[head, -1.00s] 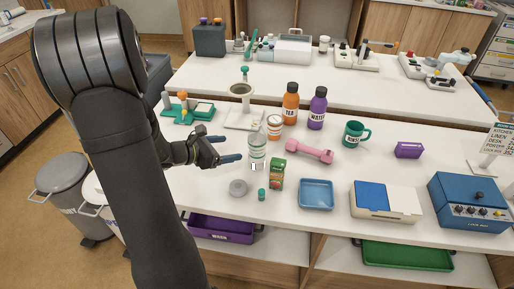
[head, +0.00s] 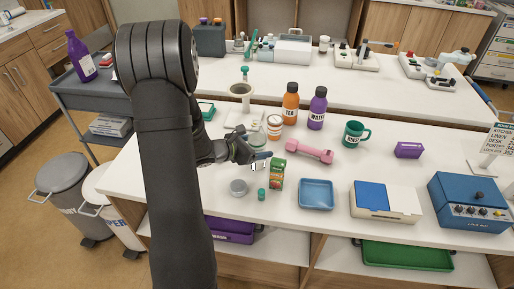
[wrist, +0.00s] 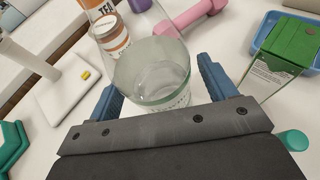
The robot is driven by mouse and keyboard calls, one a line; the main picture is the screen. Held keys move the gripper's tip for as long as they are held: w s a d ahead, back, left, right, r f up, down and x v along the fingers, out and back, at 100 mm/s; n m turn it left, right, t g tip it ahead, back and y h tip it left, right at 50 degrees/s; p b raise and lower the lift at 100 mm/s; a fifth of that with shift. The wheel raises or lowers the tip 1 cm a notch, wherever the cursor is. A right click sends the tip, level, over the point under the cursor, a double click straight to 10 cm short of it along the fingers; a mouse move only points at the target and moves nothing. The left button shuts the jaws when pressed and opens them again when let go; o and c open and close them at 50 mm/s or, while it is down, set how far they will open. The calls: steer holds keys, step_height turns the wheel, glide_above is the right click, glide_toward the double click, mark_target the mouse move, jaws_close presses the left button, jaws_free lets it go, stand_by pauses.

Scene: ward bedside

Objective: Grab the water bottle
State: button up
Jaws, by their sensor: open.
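The purple bottle (head: 317,110) has a dark cap and a label that looks like WATER. It stands upright at the back of the near counter, beside the orange TEA bottle (head: 290,106). A clear bottle with a pale green band (wrist: 152,78) stands between the spread blue fingers of my gripper (wrist: 160,88) in the wrist view. The jaws are open, one finger on each side of it; I cannot tell whether they touch it.
A juice carton (head: 277,173) stands close right of my gripper. A grey round lid (head: 239,187) and a small green cap (head: 262,194) are in front. A blue tray (head: 316,194) is further right.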

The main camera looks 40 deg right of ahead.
steer(key=c, duration=1.2)
steer(key=shift+c, duration=0.2)
steer(key=shift+r, duration=0.15)
